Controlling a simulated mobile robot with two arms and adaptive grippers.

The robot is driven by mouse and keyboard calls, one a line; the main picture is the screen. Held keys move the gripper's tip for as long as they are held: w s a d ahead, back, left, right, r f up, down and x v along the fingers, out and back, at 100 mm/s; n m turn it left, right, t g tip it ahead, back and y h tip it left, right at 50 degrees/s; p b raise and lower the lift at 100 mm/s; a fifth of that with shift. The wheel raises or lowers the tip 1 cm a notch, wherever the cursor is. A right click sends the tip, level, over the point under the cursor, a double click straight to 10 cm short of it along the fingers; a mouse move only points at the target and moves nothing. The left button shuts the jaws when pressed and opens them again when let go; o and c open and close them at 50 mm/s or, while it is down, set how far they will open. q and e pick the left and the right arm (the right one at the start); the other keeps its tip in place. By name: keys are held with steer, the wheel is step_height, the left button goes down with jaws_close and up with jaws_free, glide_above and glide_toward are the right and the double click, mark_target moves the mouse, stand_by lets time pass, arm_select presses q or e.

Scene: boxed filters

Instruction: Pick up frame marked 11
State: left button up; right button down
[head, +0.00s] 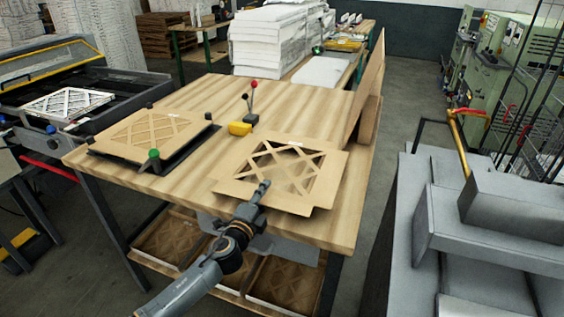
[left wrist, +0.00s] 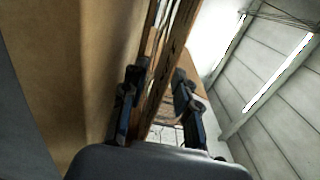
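A flat brown cardboard frame (head: 325,160) with lattice cut-outs lies near the right front of the wooden table. Its flaps are spread out, and a small pale mark shows near its far side. A second lattice frame (head: 150,135) lies on a dark fixture at the table's left. I cannot read a number 11 on either. My left gripper (head: 264,186) is at the near left edge of the right-hand frame. In the left wrist view its fingers (left wrist: 158,88) stand apart, with brown board edges showing between and beyond them. My right gripper is out of view.
A yellow block (head: 240,128) and a red-knobbed lever (head: 252,98) stand mid-table. A tall board (head: 368,85) leans at the right edge. More frames (head: 283,280) lie on the shelf below. White stacks (head: 275,45) stand behind.

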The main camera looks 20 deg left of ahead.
arm_select(q)
steer(key=w, duration=0.4)
steer(key=shift+a+f, duration=0.15)
steer(key=shift+s, duration=0.15)
jaws_close()
